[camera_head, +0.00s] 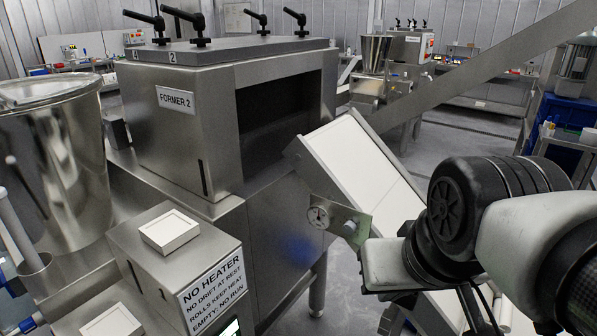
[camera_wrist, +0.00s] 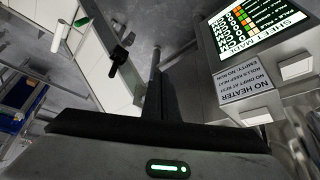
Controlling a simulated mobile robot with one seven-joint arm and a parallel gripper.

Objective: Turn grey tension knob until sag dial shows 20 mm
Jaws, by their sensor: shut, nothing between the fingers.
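The sag dial (camera_head: 318,217) is a small round white gauge with a dark needle on a greenish bracket plate (camera_head: 338,212) at the conveyor's side. Its numbers are too small to read. The grey tension knob (camera_head: 350,228) is to the right of the dial on this plate. In the wrist view a dark knob-like part (camera_wrist: 121,56) sticks out beside the white belt; I cannot tell whether it is the tension knob. My gripper (camera_wrist: 155,68) is shut and empty, its dark fingers right of that part and apart from it in the picture. In the head view the fingers are not clear.
The inclined white conveyor (camera_head: 362,160) rises beside the steel FORMER 2 machine (camera_head: 180,135). A steel box with a NO HEATER sign (camera_head: 212,290) stands front left. The wrist view shows a lit sheet screen (camera_wrist: 252,32). Open floor (camera_head: 450,150) lies behind the conveyor.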

